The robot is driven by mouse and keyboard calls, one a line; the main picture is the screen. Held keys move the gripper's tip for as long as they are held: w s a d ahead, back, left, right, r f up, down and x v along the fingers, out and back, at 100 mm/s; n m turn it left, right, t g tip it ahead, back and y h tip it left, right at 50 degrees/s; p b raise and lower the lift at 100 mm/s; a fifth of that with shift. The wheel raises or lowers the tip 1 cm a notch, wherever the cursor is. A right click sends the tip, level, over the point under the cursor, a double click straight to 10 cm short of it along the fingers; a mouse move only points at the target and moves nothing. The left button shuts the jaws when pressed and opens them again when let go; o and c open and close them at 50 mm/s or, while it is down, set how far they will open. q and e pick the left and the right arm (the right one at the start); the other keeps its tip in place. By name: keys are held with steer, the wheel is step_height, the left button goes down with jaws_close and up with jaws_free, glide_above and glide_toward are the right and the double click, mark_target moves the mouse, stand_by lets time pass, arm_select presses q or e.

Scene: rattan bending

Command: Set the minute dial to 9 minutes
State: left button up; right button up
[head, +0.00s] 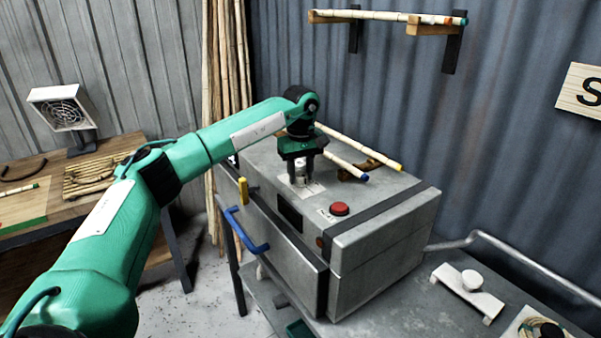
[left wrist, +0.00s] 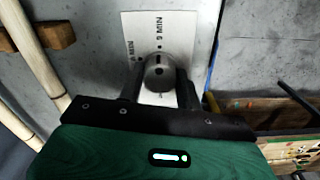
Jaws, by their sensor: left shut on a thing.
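The minute dial (head: 299,172) is a small pale knob on a white label plate (head: 313,190) on top of the grey steam box. My left gripper (head: 300,170) points down from above and is shut on the dial. In the left wrist view the round grey dial (left wrist: 158,72) sits between my two dark fingers (left wrist: 159,88). The label plate (left wrist: 185,22) there carries rotated "MIN" markings and a small dot above the dial. The fingers hide the dial's sides, and I cannot tell its exact setting. My right gripper is not in view.
The grey box (head: 375,255) has a red button (head: 340,209), a blue handle (head: 246,232) and a yellow lever (head: 243,190). Rattan poles (head: 345,168) lie on its top behind my gripper. A white stand (head: 467,290) is on the bench at right. A wooden table stands at left.

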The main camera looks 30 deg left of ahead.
mark_target(301, 174)
arm_select(q)
steer(key=shift+m, duration=0.4)
steer(key=o, duration=1)
steer(key=shift+r, duration=0.1)
steer(key=shift+r, duration=0.3)
step_height(301, 174, up, 13)
steer(key=b, duration=0.3)
